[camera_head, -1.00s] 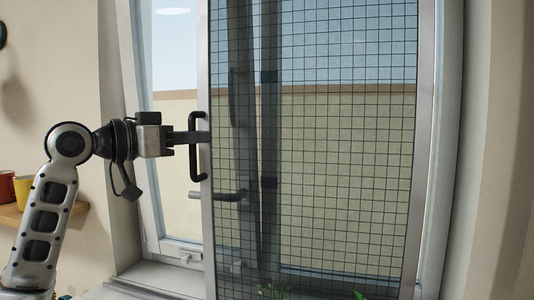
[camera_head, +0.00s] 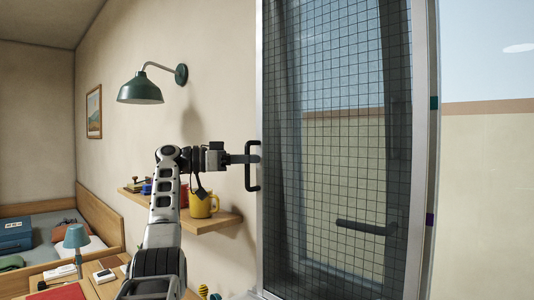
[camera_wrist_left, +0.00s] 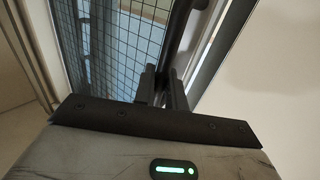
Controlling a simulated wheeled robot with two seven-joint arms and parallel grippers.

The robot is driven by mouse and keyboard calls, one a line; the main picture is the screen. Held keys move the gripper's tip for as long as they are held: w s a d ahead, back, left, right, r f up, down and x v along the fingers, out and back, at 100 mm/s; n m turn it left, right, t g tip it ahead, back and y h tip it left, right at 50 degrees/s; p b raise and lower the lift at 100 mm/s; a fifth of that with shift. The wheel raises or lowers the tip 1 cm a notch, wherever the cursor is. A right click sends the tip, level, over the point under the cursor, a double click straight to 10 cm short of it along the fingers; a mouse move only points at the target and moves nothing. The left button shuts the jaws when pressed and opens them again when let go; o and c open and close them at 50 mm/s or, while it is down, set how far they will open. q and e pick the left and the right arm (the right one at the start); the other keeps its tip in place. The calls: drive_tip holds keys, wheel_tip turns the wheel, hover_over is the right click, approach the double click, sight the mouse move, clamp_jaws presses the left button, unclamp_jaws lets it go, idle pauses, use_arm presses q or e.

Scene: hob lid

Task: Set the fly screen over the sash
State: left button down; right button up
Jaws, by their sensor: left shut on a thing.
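The fly screen (camera_head: 345,90) is a tall dark mesh panel in a pale frame, standing upright in the window in the head view. The sash lies behind it, and its dark lever handle (camera_head: 365,228) shows through the mesh. A black pull handle (camera_head: 248,176) sits on the screen's left frame bar. My left gripper (camera_head: 254,159) is shut on this pull handle from the left. In the left wrist view, the fingers (camera_wrist_left: 162,88) are at the dark handle bar (camera_wrist_left: 185,28) beside the mesh (camera_wrist_left: 105,35). My right gripper is not in view.
The window right of the screen is uncovered by mesh. Left of the window, a wall shelf (camera_head: 228,222) holds a yellow mug (camera_head: 203,205) close behind my left arm. A green lamp (camera_head: 140,90) hangs above. A bed and a desk stand at far left.

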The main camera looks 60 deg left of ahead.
use_arm(q)
drive_tip(key=shift+s+a+p, duration=0.25)
drive_tip(key=shift+a+p, duration=0.25)
drive_tip(key=shift+a, duration=0.3)
drive_tip(key=shift+s+a+p, duration=0.25)
drive_tip(key=shift+a+p, duration=0.2)
drive_tip(key=shift+a, duration=0.3)
drive_tip(key=shift+r, duration=0.1)
drive_tip(key=c, duration=1.8)
unclamp_jaws()
drive_tip(key=shift+a, duration=0.15)
drive_tip(key=shift+s, duration=0.15)
drive_tip(key=shift+v, duration=3.65)
